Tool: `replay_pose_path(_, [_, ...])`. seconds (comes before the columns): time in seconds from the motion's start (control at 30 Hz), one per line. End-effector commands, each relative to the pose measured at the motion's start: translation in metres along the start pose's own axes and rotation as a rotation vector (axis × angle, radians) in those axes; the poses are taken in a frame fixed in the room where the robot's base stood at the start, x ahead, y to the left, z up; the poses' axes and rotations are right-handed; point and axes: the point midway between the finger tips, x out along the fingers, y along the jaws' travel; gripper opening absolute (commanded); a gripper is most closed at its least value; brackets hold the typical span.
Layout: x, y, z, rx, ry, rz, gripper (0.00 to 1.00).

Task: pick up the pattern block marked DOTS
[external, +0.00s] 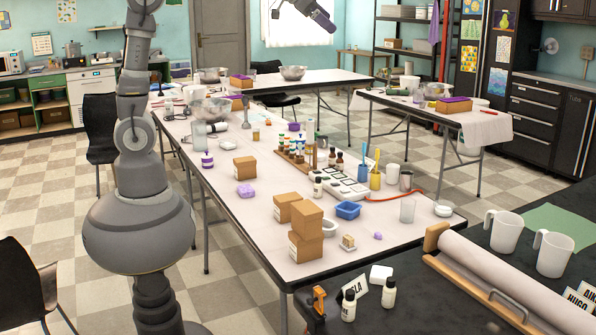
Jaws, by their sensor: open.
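No marking that reads DOTS can be made out in the external view, so I cannot tell which thing is the pattern block. A small tan block (348,243) with a pale top sits near the front edge of the long white table (400,243). A small white block (381,274) lies on the dark counter in front. My gripper (331,25) is at the top edge of the view, high above the tables and far from both blocks. It is open, and I see nothing in it.
Cardboard boxes (306,222), a blue tray (347,210), a glass (407,210) and several bottles crowd the long table. Two dark-capped bottles (389,293) and a name card stand on the dark counter (420,310). White mugs (553,254) and a paper roll are at right.

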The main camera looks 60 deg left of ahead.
Motion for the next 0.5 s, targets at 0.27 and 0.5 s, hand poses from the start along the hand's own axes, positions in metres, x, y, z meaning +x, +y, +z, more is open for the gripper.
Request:
replay_pose_path(0.27, [-0.176, -0.054, -0.004, -0.376, 0.343, -0.175, 1.0])
replay_pose_path(0.5, [-0.211, -0.059, -0.002, -0.447, 0.413, -0.194, 0.68])
